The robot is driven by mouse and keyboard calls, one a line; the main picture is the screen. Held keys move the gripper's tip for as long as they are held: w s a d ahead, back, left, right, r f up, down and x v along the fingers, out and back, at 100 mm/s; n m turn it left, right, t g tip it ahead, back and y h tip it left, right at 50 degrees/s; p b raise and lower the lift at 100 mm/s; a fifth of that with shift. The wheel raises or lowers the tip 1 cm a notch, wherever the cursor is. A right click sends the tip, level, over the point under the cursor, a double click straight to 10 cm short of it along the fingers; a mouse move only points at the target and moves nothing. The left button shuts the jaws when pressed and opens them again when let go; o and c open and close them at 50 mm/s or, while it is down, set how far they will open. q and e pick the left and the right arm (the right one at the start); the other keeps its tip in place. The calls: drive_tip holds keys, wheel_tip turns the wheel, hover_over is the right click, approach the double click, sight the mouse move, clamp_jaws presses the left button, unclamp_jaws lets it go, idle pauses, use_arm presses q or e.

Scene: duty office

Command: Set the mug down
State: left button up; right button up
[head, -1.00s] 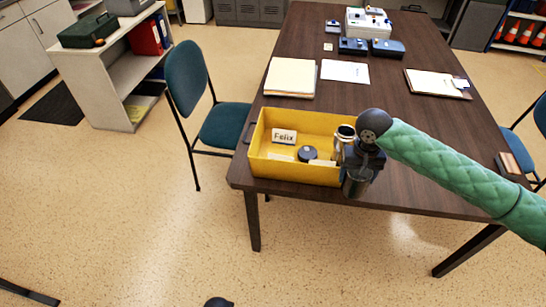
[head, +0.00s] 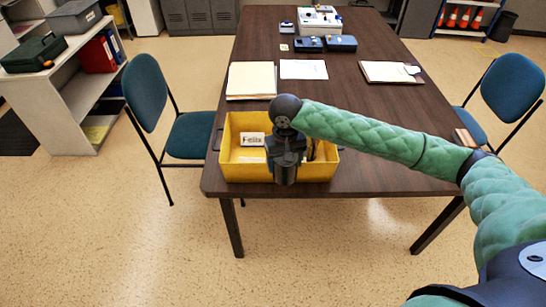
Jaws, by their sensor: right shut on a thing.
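My right gripper (head: 286,160) hangs over the front of the yellow box (head: 320,170) at the table's near edge. It is shut on a dark grey mug (head: 286,175), which shows only in part below the dark jaws. The mug covers part of the box's front wall from this view; whether it touches the box I cannot tell. The box holds a white card reading "Felix" (head: 252,139); the gripper and arm hide much of the box's right half. My left gripper is not in view.
The brown table (head: 390,120) has bare room right of the box. A paper stack (head: 251,80), a white sheet (head: 303,69), a clipboard (head: 391,72) and blue cases (head: 340,43) lie farther back. Teal chairs (head: 147,90) stand at both sides.

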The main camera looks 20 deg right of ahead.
drive_tip(key=w+r, duration=0.1)
drive_tip(key=w+a+r, duration=0.1)
drive_tip(key=w+r, duration=0.1)
drive_tip(key=shift+w+a+r, duration=0.1)
drive_tip(key=shift+w+a, duration=0.1)
drive_tip(key=shift+a, duration=0.2)
drive_tip(key=w+d+n, duration=0.4)
drive_tip(key=w+n, duration=1)
drive_tip(key=n, duration=0.2)
drive_tip(key=f+n+p, duration=0.1)
drive_tip(key=f+n, duration=0.2)
drive_tip(key=n, duration=0.1)
drive_tip(key=f+n+p, duration=0.1)
drive_tip(key=f+n, duration=0.2)
drive_tip(key=n, duration=0.1)
drive_tip(key=d+f+n+p, duration=0.1)
drive_tip(key=f+n+p, duration=0.1)
drive_tip(key=f+n, duration=0.1)
drive_tip(key=shift+w+f+n, duration=0.1)
drive_tip(key=shift+f+n, duration=0.3)
drive_tip(key=shift+f, duration=0.05)
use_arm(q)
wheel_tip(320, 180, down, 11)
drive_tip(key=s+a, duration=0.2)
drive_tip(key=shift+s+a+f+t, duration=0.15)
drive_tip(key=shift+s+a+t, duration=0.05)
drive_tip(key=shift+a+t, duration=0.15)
use_arm(e)
drive_tip(key=shift+f, duration=0.45)
